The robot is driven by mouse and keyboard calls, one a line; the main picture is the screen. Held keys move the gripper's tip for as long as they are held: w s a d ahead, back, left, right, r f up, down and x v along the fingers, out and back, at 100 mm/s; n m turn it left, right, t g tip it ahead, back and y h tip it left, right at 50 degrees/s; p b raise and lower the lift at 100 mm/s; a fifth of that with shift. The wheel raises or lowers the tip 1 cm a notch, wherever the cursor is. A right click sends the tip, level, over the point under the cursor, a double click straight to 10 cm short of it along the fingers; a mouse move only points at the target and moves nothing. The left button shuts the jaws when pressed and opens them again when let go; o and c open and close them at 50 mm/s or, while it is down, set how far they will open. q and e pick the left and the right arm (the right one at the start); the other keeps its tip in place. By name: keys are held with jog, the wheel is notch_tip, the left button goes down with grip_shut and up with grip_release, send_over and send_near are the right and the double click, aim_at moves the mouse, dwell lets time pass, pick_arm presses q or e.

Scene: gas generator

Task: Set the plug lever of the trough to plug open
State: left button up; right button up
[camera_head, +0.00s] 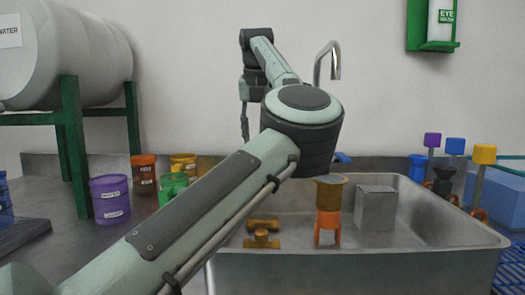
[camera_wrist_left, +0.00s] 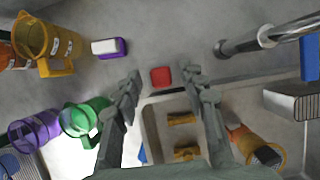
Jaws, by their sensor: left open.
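The metal trough (camera_head: 350,271) is at the right in the head view, partly behind my left arm. In the left wrist view its rim (camera_wrist_left: 150,130) shows below and between the fingers. A small red block-like part (camera_wrist_left: 161,77) lies beyond the trough's end, between my fingertips in that picture; it may be the plug lever, but I cannot tell its setting. My left gripper (camera_wrist_left: 160,82) is open and empty, pointing down, with no visible contact. In the head view its dark fingers (camera_head: 245,130) hang behind my arm. My right gripper is not in view.
Brown fittings (camera_head: 262,240), an orange-legged funnel (camera_head: 328,228) and a grey box (camera_head: 376,208) are in the trough. A curved faucet (camera_head: 333,62) rises behind it. Purple (camera_head: 110,199) and green (camera_wrist_left: 84,119) containers stand left. A tank (camera_head: 65,50) is on green legs.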

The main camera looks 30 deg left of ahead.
pick_arm(q)
jog(key=x, duration=0.5)
jog(key=shift+f, duration=0.15)
grip_shut()
